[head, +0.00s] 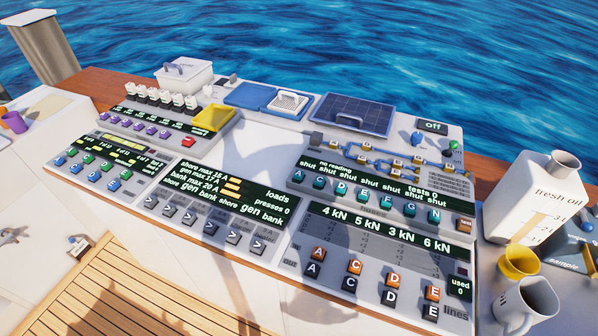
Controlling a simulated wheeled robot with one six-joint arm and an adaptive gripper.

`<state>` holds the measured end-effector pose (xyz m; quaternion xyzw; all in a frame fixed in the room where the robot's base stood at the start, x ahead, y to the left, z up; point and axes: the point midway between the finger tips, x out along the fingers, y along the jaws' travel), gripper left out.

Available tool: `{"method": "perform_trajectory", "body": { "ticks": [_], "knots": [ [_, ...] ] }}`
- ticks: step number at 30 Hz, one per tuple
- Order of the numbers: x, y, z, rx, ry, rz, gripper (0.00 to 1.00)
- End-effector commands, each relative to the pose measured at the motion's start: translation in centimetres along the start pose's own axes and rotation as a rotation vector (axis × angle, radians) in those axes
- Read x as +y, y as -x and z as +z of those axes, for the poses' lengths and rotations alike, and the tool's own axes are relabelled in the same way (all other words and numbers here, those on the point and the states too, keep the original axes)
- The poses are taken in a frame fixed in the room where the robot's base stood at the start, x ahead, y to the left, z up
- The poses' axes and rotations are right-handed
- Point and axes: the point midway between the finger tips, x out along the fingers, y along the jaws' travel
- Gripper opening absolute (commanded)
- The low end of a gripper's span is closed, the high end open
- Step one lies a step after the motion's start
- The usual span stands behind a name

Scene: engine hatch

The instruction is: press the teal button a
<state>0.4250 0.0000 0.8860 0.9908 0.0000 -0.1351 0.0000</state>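The teal button A (319,182) is the leftmost in a row of teal lettered buttons on the right part of the sloped console (262,250). The teal button C (341,188) sits just to its right. Above the row, a dark display (375,180) reads "no reading", several "shut" and "tests 0". My gripper is not in view, and nothing touches or covers button A. A dark shadow falls across the middle of the console.
Below stand orange (355,267) and black (350,284) lettered buttons. Blue pipework with yellow valve tags (374,150) lies above the teal row. A white oil jug (530,200), a yellow cup (520,262) and a white mug (527,305) stand at the right.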

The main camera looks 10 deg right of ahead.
Motion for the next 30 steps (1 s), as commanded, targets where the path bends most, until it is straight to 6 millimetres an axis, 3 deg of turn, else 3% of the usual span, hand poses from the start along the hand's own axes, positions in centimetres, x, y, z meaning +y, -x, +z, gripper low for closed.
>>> {"method": "perform_trajectory", "body": {
  "ticks": [4, 9, 30],
  "knots": [
    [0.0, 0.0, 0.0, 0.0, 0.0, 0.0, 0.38],
    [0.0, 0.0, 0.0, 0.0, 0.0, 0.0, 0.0],
    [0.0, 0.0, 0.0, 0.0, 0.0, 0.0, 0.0]
  ]
}}
